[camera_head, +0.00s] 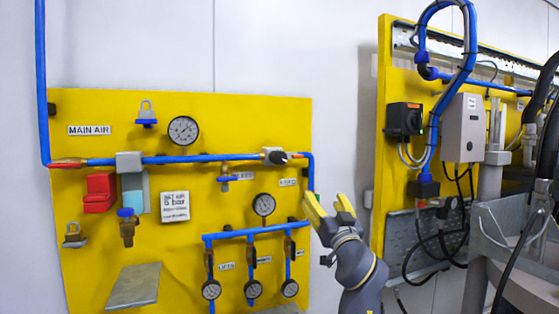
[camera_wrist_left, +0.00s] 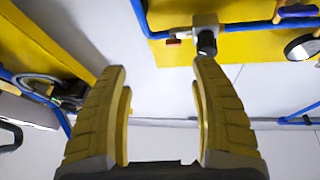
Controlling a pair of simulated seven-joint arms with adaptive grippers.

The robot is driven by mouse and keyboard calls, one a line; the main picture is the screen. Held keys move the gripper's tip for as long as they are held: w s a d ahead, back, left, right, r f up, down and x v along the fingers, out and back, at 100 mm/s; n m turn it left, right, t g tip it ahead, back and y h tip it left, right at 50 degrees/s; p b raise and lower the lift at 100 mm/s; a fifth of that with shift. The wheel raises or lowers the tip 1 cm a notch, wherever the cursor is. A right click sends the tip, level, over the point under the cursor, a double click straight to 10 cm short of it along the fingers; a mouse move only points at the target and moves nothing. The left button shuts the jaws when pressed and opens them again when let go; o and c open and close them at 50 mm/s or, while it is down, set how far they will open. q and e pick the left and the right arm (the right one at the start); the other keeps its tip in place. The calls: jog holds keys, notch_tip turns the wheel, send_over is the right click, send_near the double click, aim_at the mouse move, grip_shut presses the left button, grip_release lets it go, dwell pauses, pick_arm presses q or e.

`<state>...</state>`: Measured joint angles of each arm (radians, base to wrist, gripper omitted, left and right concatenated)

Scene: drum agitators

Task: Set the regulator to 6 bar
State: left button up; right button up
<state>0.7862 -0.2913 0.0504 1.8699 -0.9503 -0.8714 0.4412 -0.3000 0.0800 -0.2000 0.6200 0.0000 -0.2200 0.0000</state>
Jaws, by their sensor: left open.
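A grey and black knob fitting (camera_head: 274,156) sits on the blue pipe near the upper right of the yellow panel; it may be the regulator. A round gauge (camera_head: 183,130) is above the pipe to its left; its reading is too small to tell. A white sign (camera_head: 175,206) below the pipe appears to read 6 bar. My left gripper (camera_head: 329,205), with yellow fingers, is open and empty by the panel's right edge, below and right of the knob. In the left wrist view, a dark knob (camera_wrist_left: 207,42) shows beyond the right fingertip of my left gripper (camera_wrist_left: 158,68), apart from it. My right gripper is out of view.
Lower pipes carry several small gauges (camera_head: 211,290). A red fitting (camera_head: 100,192), a blue-topped brass valve (camera_head: 127,225) and a metal shelf (camera_head: 134,286) are on the left. A second yellow panel (camera_head: 385,90) with hoses stands right. Bare wall (camera_head: 335,120) lies between the panels.

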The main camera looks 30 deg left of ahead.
aim_at(281, 161)
pick_arm(q)
jog(key=s+a+r+n+g+y, duration=0.3)
jog(key=s+a+r+n, duration=0.1)
jog(key=s, duration=0.2)
jog(key=x, duration=1.7)
jog(key=shift+d, duration=0.1)
jog(key=shift+f, duration=0.1)
jog(key=c, duration=1.3)
